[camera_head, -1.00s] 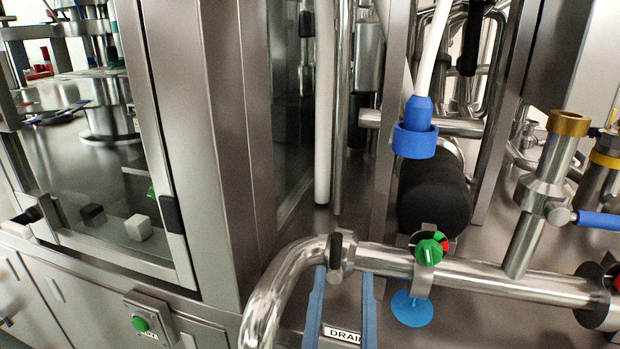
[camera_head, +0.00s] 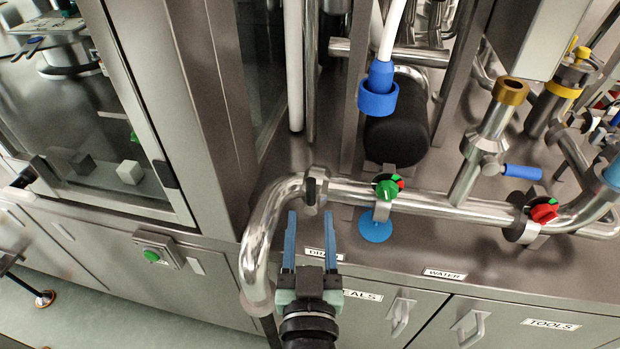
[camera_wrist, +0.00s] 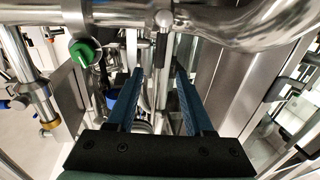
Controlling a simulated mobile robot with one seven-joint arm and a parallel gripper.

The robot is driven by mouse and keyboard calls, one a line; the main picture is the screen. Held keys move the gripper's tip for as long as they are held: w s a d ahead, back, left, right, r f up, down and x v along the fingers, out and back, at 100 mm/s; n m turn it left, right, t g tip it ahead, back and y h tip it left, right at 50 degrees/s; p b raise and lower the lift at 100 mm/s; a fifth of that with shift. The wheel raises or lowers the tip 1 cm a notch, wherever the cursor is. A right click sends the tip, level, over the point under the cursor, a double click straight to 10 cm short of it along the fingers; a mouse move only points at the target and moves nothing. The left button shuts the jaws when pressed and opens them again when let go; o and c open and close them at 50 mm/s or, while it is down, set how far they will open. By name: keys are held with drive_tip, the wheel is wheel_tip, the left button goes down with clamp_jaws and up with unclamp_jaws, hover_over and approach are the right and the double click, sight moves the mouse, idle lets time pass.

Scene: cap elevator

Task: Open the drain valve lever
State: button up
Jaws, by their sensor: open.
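A small black handle on a metal collar (camera_head: 317,187) sits on the shiny horizontal pipe (camera_head: 430,198), beside its bend and just above the DRAIN label (camera_head: 322,255). I take it for the drain valve lever. It shows in the wrist view (camera_wrist: 164,20) at top centre, against the pipe. My gripper (camera_head: 312,215) is open and empty, its two blue fingers pointing up toward the handle, tips just below it in the picture. In the wrist view the fingers (camera_wrist: 159,72) stand apart with nothing between them. I cannot tell the depth gap to the handle.
A green knob (camera_head: 387,189) with a blue disc (camera_head: 376,229) below it is to the right. Farther right are a blue-handled valve (camera_head: 522,171) and a red knob (camera_head: 545,210). A blue-ended white hose (camera_head: 378,90) hangs behind. Drawer handles (camera_head: 400,312) project in front.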

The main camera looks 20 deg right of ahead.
sight(311, 190)
drive_tip(key=p+x, duration=0.1)
drive_tip(key=x, duration=0.7)
drive_tip(key=shift+w+d, duration=0.1)
drive_tip(key=shift+w, duration=0.1)
clamp_jaws()
idle(1.2)
